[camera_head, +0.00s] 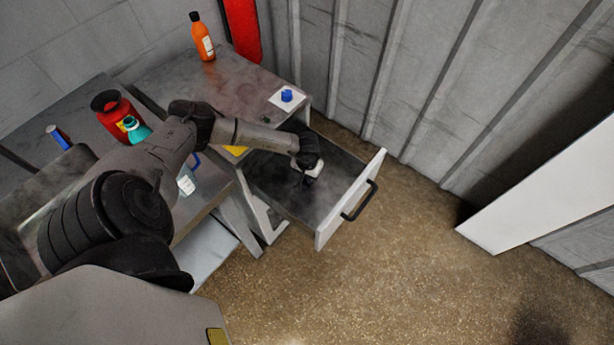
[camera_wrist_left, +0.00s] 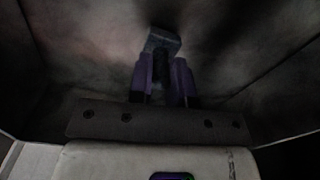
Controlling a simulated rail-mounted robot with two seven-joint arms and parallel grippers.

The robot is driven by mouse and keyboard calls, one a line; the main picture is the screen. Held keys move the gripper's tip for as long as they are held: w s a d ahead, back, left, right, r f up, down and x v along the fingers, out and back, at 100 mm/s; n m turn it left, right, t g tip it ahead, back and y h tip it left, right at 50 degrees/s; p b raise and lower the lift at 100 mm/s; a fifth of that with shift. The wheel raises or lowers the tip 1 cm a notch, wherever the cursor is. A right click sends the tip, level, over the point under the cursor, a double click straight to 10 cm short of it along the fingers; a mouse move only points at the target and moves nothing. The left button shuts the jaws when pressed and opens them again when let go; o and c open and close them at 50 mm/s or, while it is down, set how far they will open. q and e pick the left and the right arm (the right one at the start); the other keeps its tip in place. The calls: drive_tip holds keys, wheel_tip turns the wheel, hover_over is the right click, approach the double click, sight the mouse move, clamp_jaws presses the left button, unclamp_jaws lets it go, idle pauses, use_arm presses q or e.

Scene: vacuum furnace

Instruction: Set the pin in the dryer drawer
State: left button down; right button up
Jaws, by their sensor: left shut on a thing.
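The dryer drawer (camera_head: 345,205) is pulled open, with a white front, a black handle and a dark floor. My left arm reaches over the cabinet and my left gripper (camera_head: 307,181) is inside the drawer opening. In the left wrist view the left gripper (camera_wrist_left: 165,85) has its two purplish fingers shut on a dark grey pin (camera_wrist_left: 162,42). The pin's block-like end shows beyond the fingertips, close to a dark drawer surface. Whether it touches that surface I cannot tell. My right gripper is not in view.
A blue object on a white square (camera_head: 287,96) and an orange bottle (camera_head: 203,38) stand on the cabinet top. A red container (camera_head: 118,113) and a teal bottle (camera_head: 136,130) stand on the left bench. The drawer floor looks mostly clear.

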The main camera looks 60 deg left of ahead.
use_arm(q)
drive_tip(key=shift+f, duration=0.25)
drive_tip(key=shift+f, duration=0.1)
drive_tip(key=c, duration=1.1)
unclamp_jaws()
drive_tip(key=shift+o, duration=0.2)
drive_tip(key=shift+r, duration=0.35)
wheel_tip(320, 180, up, 12)
drive_tip(key=p, duration=0.1)
drive_tip(key=shift+f+p, duration=0.15)
drive_tip(key=shift+p, duration=0.25)
